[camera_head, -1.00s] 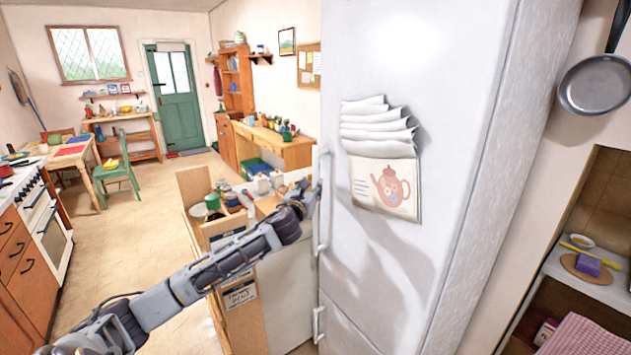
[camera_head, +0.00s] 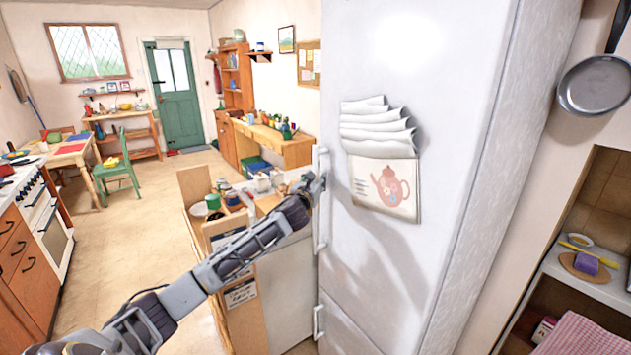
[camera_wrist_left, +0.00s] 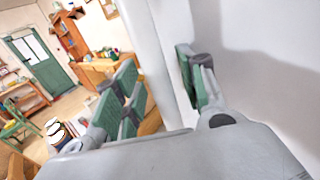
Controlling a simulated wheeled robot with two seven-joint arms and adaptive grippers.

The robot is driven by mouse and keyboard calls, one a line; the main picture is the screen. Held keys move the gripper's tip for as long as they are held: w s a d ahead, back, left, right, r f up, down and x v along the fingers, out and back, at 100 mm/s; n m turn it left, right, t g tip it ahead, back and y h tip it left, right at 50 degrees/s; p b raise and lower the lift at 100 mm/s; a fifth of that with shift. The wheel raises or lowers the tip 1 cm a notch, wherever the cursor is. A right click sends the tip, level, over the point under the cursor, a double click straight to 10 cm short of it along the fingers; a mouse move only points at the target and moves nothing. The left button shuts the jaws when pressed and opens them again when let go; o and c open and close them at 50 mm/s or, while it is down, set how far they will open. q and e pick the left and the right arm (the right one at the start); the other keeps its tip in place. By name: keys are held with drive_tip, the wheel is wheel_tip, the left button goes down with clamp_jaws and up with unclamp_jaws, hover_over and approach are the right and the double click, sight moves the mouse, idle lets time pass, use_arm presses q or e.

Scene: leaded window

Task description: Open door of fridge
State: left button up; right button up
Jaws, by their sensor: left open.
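The white fridge (camera_head: 455,120) stands at the centre right in the head view, its door shut, with papers and a teapot picture (camera_head: 385,188) on the front. The long upright door handle (camera_head: 321,205) is on the door's left edge. A second, lower handle (camera_head: 318,322) shows below it. My left gripper (camera_head: 315,184) is at the upper handle. In the left wrist view, my open left gripper (camera_wrist_left: 160,92) has its green-padded fingers on either side of the white handle bar (camera_wrist_left: 165,60), with gaps visible. My right gripper is not in view.
A stove (camera_head: 45,215) is at the far left and a green chair (camera_head: 117,175) stands further back. A pan (camera_head: 597,85) hangs at the right. The floor at left centre is clear.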

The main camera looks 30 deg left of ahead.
use_arm(q)
drive_tip(key=shift+c, duration=0.3)
clamp_jaws()
drive_tip(key=shift+s, duration=0.1)
